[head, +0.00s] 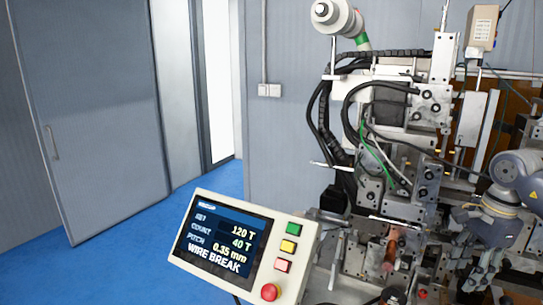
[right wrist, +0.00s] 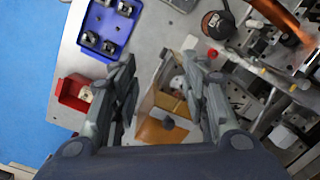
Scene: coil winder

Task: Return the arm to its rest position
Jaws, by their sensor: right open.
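My right arm comes in at the right edge of the head view, in front of the coil winder (head: 405,110). My right gripper (head: 478,272) hangs downward there, low in the picture, over the machine's front. In the right wrist view my right gripper (right wrist: 163,78) has its two fingers spread apart with nothing between the tips. Below the fingers is an open box (right wrist: 150,98) with brown and tan contents. I cannot tell how far below it lies. My left gripper is in neither view.
The wrist view shows a blue tray (right wrist: 84,42) of dark parts, a red bin (right wrist: 66,98) and a copper-coloured rod (right wrist: 285,20). Blue floor (head: 120,240) is open at left.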

